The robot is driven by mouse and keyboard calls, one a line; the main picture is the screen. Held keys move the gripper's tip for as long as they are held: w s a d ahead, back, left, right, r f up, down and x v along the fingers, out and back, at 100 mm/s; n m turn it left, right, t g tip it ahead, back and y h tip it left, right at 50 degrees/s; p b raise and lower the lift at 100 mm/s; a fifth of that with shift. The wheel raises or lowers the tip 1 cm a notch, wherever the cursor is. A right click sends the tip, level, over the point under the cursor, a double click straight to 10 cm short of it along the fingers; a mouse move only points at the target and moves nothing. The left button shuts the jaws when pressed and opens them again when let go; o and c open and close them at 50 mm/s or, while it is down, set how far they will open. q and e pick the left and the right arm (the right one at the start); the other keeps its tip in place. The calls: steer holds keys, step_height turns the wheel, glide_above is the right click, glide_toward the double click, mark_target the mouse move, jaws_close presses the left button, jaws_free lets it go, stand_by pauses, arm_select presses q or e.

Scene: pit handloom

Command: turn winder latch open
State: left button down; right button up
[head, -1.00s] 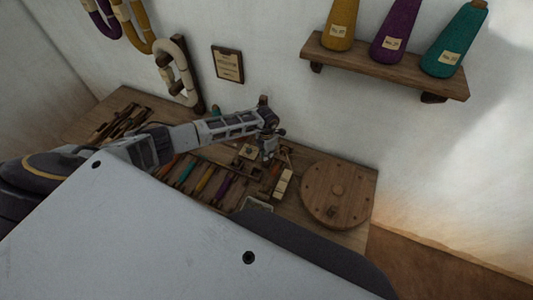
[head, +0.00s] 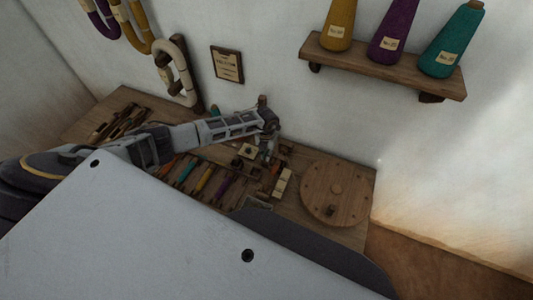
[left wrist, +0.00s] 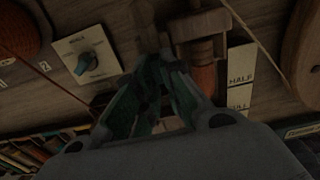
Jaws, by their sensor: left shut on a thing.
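My left gripper (head: 268,156) reaches down over the back of the wooden bench. In the left wrist view its dark green-padded fingers (left wrist: 160,72) are close together, shut on a small dark wooden piece, seemingly the winder latch (left wrist: 149,38). The fingers hide much of it, so its angle is unclear. The wooden winder (left wrist: 200,28) stands just right of the fingertips, with an orange-brown bobbin (left wrist: 204,82) below its block. Left of the fingers is a pale plate with a teal knob (left wrist: 88,62). My right gripper is not in view.
A round wooden disc (head: 335,192) lies on the bench's right end. Coloured shuttles or bobbins (head: 203,182) lie in a row left of the gripper. Pale cards (left wrist: 239,75) marked HALF and FULL are right of the winder. A shelf (head: 385,68) with yarn cones hangs above.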

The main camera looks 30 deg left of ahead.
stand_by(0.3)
arm_select(q)
steer(key=c, duration=1.5)
jaws_free()
steer(key=shift+c, duration=0.2)
step_height(320, 180, up, 12)
